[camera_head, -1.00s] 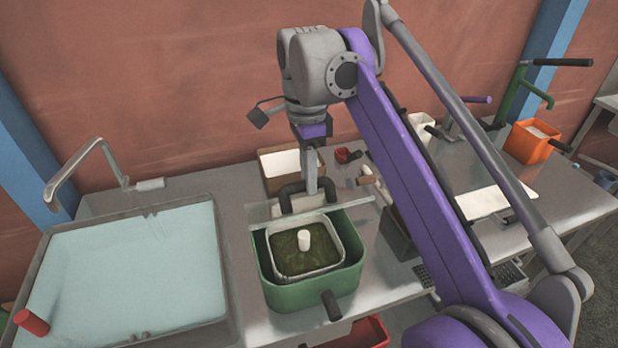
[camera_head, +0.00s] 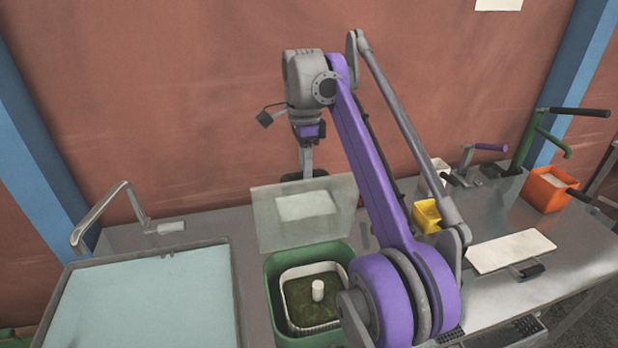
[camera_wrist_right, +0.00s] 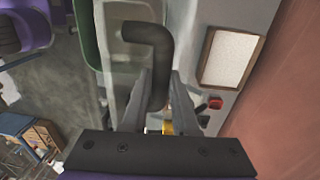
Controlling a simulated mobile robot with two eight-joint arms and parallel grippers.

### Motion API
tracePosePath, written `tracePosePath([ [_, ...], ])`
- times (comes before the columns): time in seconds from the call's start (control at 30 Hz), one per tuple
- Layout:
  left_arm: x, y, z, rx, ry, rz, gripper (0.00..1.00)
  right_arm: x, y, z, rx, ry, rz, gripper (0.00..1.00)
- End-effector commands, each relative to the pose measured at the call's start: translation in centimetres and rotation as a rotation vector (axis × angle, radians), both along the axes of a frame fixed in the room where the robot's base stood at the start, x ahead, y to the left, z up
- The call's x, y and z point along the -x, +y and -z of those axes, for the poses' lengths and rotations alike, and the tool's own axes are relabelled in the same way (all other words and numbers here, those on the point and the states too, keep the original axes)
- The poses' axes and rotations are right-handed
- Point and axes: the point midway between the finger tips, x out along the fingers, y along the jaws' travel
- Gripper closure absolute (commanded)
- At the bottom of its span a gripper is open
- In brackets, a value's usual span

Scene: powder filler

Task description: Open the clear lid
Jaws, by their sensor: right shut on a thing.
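The clear lid (camera_head: 268,220) stands raised, close to upright, at the back edge of the green box (camera_head: 273,290). Inside the box is a pale square tub (camera_head: 286,275) with mossy green contents and a white peg (camera_head: 318,290). My right gripper (camera_head: 305,168) is behind the lid's top edge, shut on the lid's black handle (camera_head: 291,177). In the right wrist view the bent black handle (camera_wrist_right: 152,38) runs between the fingers of the right gripper (camera_wrist_right: 158,90). The handle's lower part is hidden behind the lid. My left gripper is in neither view.
A yellow bin (camera_head: 427,215), a white board (camera_head: 511,251) and an orange bin (camera_head: 547,192) stand to the right. The brown wall is close behind the lid.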

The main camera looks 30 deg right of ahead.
Motion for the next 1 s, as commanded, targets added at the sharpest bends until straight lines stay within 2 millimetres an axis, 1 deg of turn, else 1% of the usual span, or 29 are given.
tracePosePath([
  [0.03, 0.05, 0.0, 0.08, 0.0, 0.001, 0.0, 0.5, -0.3, -0.05, 0.27, -0.001, 0.0, -0.001, 1.0],
  [0.13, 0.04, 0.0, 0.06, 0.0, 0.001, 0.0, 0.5, -0.5, -0.1, 0.28, -0.001, 0.0, -0.001, 1.0],
  [0.5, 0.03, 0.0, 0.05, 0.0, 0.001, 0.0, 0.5, -0.5, -0.11, 0.23, 0.0, 0.001, -0.001, 1.0],
  [0.53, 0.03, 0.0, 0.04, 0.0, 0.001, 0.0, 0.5, -0.5, -0.11, 0.23, 0.0, 0.001, -0.001, 0.71],
  [0.6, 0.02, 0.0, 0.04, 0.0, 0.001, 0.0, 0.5, -0.5, -0.11, 0.2, -0.001, 0.002, -0.001, 0.59],
  [0.7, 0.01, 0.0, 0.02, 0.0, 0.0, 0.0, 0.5, -0.46, -0.1, 0.14, -0.001, 0.002, -0.001, 0.43],
  [1.0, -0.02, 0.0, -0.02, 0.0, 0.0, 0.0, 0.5, -0.43, -0.1, 0.03, 0.0, 0.001, 0.0, 0.43],
])
